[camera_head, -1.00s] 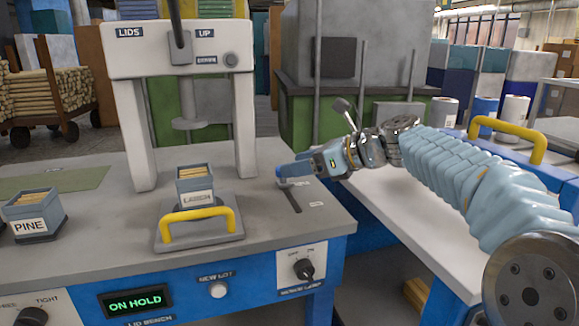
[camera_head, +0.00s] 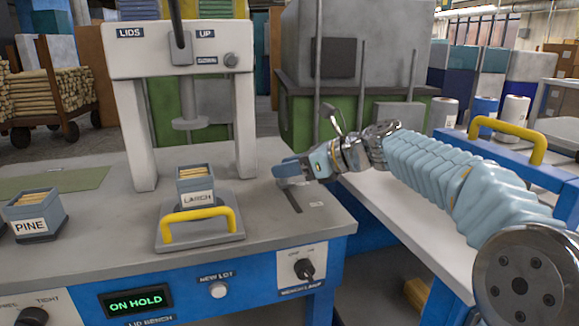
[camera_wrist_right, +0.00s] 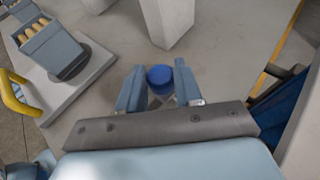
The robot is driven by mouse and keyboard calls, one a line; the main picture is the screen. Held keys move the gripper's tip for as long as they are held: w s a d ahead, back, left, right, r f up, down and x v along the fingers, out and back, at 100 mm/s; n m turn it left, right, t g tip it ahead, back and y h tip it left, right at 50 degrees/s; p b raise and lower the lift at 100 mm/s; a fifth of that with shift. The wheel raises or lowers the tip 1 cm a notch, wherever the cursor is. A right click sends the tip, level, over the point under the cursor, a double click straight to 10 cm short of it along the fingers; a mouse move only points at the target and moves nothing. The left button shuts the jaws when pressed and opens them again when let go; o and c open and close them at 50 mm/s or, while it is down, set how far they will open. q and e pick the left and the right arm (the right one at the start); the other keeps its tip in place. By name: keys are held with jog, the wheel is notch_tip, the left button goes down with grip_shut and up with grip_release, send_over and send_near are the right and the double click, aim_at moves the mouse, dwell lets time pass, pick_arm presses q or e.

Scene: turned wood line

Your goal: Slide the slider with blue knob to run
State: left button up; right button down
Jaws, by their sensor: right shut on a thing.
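The blue knob (camera_wrist_right: 160,78) stands between the fingers of my right gripper in the right wrist view. In the head view, my right gripper (camera_head: 279,171) is low over the right part of the lid bench, at the far end of a dark slot (camera_head: 294,204). It is shut on the knob, with one finger on each side (camera_wrist_right: 159,92). In the head view the fingers hide the knob. A small pale label (camera_head: 316,204) lies right of the slot, too small to read. My left gripper is not in view.
The bench display (camera_head: 136,301) reads ON HOLD. A LARCH box (camera_head: 196,198) sits on a plate with a yellow handle (camera_head: 198,213), left of the slot. A white press frame (camera_head: 245,130) stands behind. A PINE box (camera_head: 30,226) is at far left.

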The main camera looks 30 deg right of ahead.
jog(key=shift+s, duration=0.1)
jog(key=b, duration=0.1)
send_over(305, 211)
jog(key=shift+w, duration=0.45)
jog(key=shift+s+f, duration=0.1)
jog(key=shift+s, duration=0.2)
jog(key=c, duration=1.2)
grip_release()
jog(key=o, duration=0.4)
jog(key=shift+s, duration=0.15)
jog(key=shift+o, duration=0.2)
